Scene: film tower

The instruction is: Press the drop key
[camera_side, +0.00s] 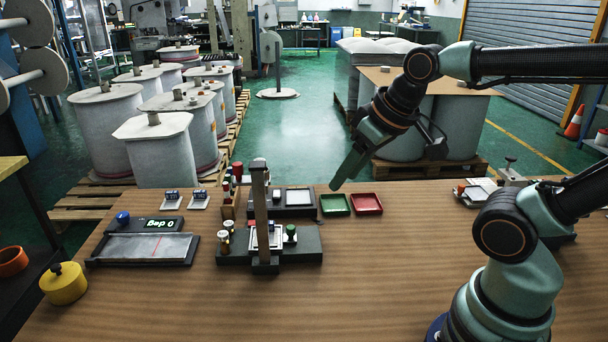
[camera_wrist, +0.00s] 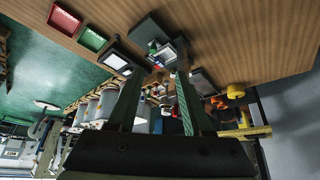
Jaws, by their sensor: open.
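A dark tower stand (camera_side: 306,245) with an upright brown post (camera_side: 261,215) sits mid-table in the side view. A small white framed plate is partly hidden behind the post. A green-topped knob (camera_side: 291,232) stands on the right of its base, and cream knobs (camera_side: 226,230) on the left. I cannot tell which part is the drop key. My gripper (camera_side: 335,186) hangs in the air to the right of and beyond the stand, clear of it. In the wrist view my gripper (camera_wrist: 158,78) shows two fingers spread with nothing held; the stand (camera_wrist: 150,35) shows beyond them.
Green (camera_side: 334,204) and red (camera_side: 366,204) trays lie near the table's far edge. A dark pad with a white panel (camera_side: 299,197) is beside them. A slab with a "0 deg" display (camera_side: 150,247) and a yellow pot (camera_side: 64,284) are at left. The front table is clear.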

